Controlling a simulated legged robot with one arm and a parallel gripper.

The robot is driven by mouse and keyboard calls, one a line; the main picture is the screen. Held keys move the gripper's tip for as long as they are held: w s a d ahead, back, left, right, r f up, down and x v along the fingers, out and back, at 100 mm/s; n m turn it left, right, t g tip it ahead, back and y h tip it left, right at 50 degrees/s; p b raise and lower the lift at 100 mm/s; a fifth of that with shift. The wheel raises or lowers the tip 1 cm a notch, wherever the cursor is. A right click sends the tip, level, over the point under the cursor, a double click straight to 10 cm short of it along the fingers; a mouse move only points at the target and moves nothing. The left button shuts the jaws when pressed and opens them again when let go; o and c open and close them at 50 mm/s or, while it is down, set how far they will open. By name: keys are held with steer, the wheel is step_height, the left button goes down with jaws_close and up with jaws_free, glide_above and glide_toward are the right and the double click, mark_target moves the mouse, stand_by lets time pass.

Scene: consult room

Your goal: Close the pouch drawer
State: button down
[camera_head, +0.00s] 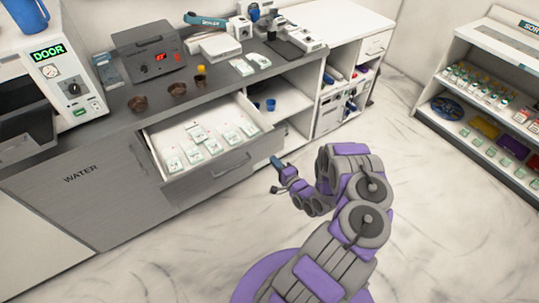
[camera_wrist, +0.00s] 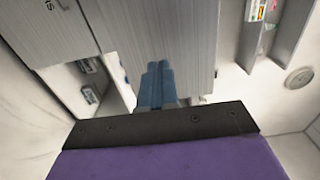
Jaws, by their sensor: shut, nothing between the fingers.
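The pouch drawer (camera_head: 158,146) stands pulled out below the grey counter in the head view, with several white pouches (camera_head: 198,134) lying inside. Its grey front panel (camera_head: 205,180) carries a bar handle and faces the floor area. My gripper (camera_head: 276,161) is just off the right end of the drawer front, apparently apart from it. In the wrist view its blue fingers (camera_wrist: 155,82) are together and empty, in front of a grey panel (camera_wrist: 180,40). I cannot tell for sure whether the fingertips touch that panel.
The counter above holds a grey device (camera_head: 150,58), small brown cups (camera_head: 177,89) and a white steriliser-like box (camera_head: 58,75) with a DOOR display. Open shelves (camera_head: 280,98) are right of the drawer. A stocked rack (camera_head: 490,95) stands far right. The marble floor (camera_head: 440,200) between is clear.

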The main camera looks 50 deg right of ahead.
mark_target(265, 150)
steer(key=shift+x, duration=2.35)
